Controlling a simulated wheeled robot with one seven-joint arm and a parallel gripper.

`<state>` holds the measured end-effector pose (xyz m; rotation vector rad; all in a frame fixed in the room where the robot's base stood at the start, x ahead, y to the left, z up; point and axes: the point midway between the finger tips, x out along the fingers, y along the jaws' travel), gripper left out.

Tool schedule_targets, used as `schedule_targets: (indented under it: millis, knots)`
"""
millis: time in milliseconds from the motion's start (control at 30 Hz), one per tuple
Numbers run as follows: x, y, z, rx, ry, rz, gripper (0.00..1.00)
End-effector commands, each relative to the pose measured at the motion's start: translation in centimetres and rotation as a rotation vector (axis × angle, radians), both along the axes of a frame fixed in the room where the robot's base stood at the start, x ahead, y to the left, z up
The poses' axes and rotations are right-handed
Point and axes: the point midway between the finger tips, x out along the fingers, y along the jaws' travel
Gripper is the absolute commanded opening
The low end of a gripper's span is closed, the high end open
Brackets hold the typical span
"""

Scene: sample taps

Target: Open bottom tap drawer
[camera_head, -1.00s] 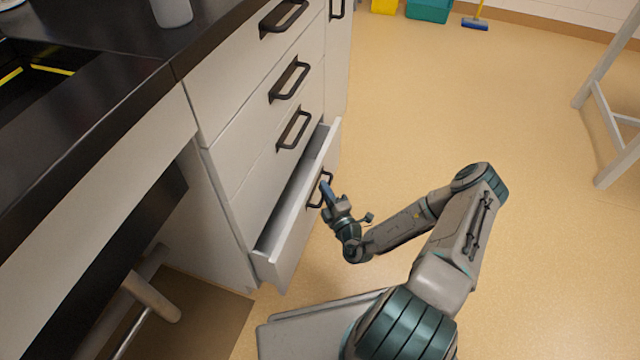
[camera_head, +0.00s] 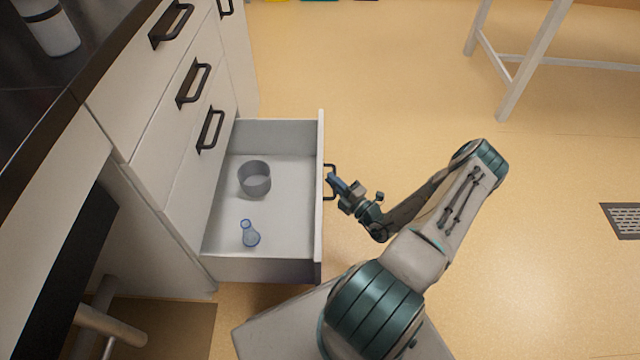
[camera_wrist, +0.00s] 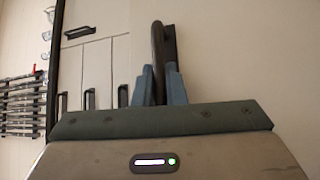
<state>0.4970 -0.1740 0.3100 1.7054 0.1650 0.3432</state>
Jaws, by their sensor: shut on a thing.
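The bottom drawer (camera_head: 265,268) of the white cabinet stands pulled well out in the head view. Inside it lie a grey round dish (camera_head: 254,179) and a small blue-tinted flask (camera_head: 250,234). My gripper (camera_head: 333,181) is at the drawer's front, shut on its dark handle (camera_head: 327,194). In the wrist view the dark handle (camera_wrist: 158,50) stands between the two blue-grey fingers of my gripper (camera_wrist: 159,82). The fingertips' exact contact is small in the head view.
Drawers above, with dark handles (camera_head: 210,131), are shut. A white bottle (camera_head: 50,28) stands on the black countertop (camera_head: 28,112). A white-legged table (camera_head: 535,62) stands at the upper right. A floor drain (camera_head: 622,220) lies at the right; the floor between is clear.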

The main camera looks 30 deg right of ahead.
Motion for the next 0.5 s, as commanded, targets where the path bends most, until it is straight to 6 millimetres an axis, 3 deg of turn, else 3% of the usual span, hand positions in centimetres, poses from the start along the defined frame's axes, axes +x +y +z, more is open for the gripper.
schedule_targets:
  millis: [200,500]
  knots:
    - [-0.1,-1.7,0.0,-0.003,-0.002,-0.004,0.00]
    - [-0.1,-2.2,0.1,-0.003,-0.002,-0.009,0.00]
